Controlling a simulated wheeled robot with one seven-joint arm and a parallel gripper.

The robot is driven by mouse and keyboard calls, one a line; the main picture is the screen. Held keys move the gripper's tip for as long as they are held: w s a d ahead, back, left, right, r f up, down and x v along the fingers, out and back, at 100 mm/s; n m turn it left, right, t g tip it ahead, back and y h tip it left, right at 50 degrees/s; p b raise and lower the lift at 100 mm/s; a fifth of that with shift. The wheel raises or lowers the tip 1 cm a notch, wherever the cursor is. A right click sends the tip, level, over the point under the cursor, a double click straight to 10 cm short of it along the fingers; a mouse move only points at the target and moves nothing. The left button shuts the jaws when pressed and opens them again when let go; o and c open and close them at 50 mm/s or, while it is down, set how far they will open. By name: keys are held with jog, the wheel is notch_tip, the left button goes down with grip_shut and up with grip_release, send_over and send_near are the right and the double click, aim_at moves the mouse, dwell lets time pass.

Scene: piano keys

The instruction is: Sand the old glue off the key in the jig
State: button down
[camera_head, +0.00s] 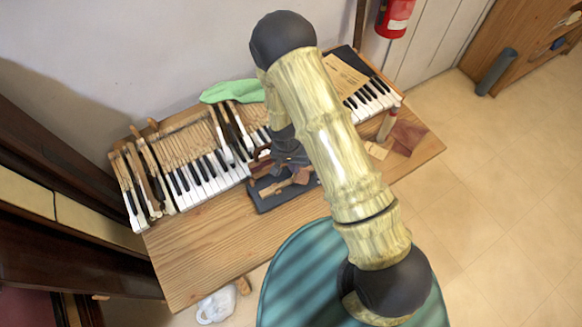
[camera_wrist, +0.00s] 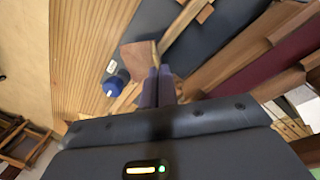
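My gripper (camera_wrist: 158,82) points down over the work, its two dark fingers close together. A brown block (camera_wrist: 138,57), apparently a sanding block, shows at the fingertips, and brown also shows on their other side; it appears held between them. The dark jig tray (camera_head: 268,198) lies on the bench in front of the keyboard; it also shows in the wrist view (camera_wrist: 222,22). A pale wooden key (camera_head: 272,188) lies at the tray, partly hidden by my gripper (camera_head: 288,160). The glue on the key cannot be made out.
The keyboard (camera_head: 208,180) stands behind the tray, with loose keys (camera_head: 135,185) at its left. A green cloth (camera_head: 233,91) lies at the back. A glue bottle (camera_head: 388,123) and a dark red sheet (camera_head: 408,136) lie at the right. The bench front (camera_head: 200,255) is clear.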

aim_at(263, 190)
jog(key=shift+a, duration=0.2)
dwell(0.3)
jog(key=shift+s+a, duration=0.5)
jog(key=shift+a, duration=0.35)
jog(key=shift+s+a, duration=0.45)
jog(key=shift+a, duration=0.35)
jog(key=shift+s+a+f+b, duration=0.1)
jog(key=shift+s+a+b, duration=0.15)
jog(key=shift+s+a, duration=0.5)
jog(key=shift+s+a+f+b, duration=0.15)
jog(key=shift+s+a, duration=0.25)
jog(key=shift+a, duration=0.5)
jog(key=shift+s+a+r, duration=0.1)
jog(key=shift+s+a, duration=0.4)
jog(key=shift+a, duration=0.35)
jog(key=shift+s+a+r, duration=0.1)
jog(key=shift+s+a, duration=0.4)
jog(key=shift+a, duration=0.35)
